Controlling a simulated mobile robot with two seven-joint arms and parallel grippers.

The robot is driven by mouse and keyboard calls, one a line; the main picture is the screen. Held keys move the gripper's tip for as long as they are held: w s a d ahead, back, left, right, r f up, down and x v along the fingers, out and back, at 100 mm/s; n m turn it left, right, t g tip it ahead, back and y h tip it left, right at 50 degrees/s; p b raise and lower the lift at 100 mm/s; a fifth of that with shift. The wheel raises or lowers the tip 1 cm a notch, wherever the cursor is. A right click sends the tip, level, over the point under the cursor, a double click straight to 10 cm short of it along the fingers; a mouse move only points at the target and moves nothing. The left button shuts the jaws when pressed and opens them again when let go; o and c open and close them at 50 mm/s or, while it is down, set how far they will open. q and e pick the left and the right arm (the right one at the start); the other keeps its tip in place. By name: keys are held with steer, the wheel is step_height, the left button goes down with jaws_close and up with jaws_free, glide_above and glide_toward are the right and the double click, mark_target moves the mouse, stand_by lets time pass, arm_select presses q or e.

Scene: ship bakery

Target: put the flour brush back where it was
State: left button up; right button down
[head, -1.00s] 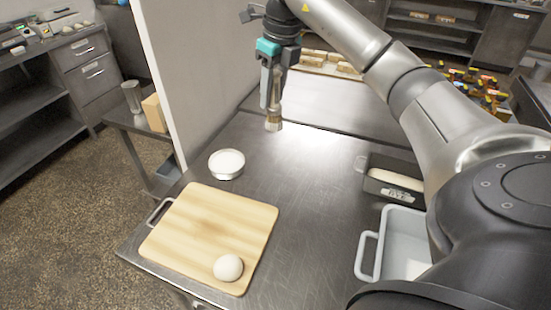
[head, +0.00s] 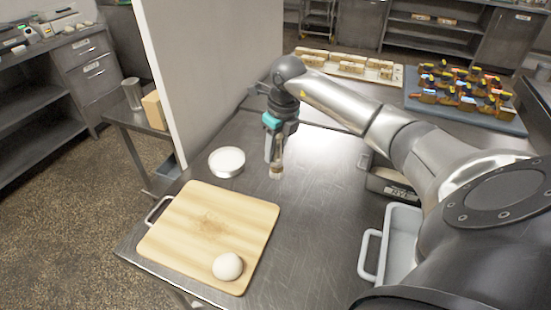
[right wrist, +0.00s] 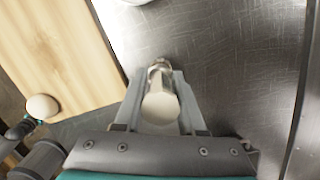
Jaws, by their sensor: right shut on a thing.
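My right gripper (head: 275,160) is shut on the flour brush (head: 277,172) and holds it upright, bristles down, over the steel table right of the flour bowl (head: 227,162). In the right wrist view the brush (right wrist: 160,108) sits between the two fingers, pale end towards the camera. I cannot tell whether its tip touches the table. Part of what looks like my left gripper (right wrist: 28,128) shows at the left edge of the right wrist view; its fingers are not clear.
A wooden board (head: 180,230) with a dough ball (head: 227,267) lies at the left front. A loaf tin (head: 388,186) and a grey tray (head: 370,262) stand at right. A white partition (head: 215,75) rises behind the bowl. The table between board and tray is clear.

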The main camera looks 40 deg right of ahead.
mark_target(275, 158)
steer(key=shift+f, duration=1.5)
steer(key=shift+f, duration=0.1)
steer(key=c, duration=0.5)
jaws_free()
steer(key=r, duration=0.4)
steer(key=s+r, duration=0.1)
steer(key=r, duration=0.3)
steer(key=s+r, duration=0.1)
steer(key=r, duration=0.3)
steer(key=shift+d+p, duration=0.15)
steer(key=shift+p, duration=0.25)
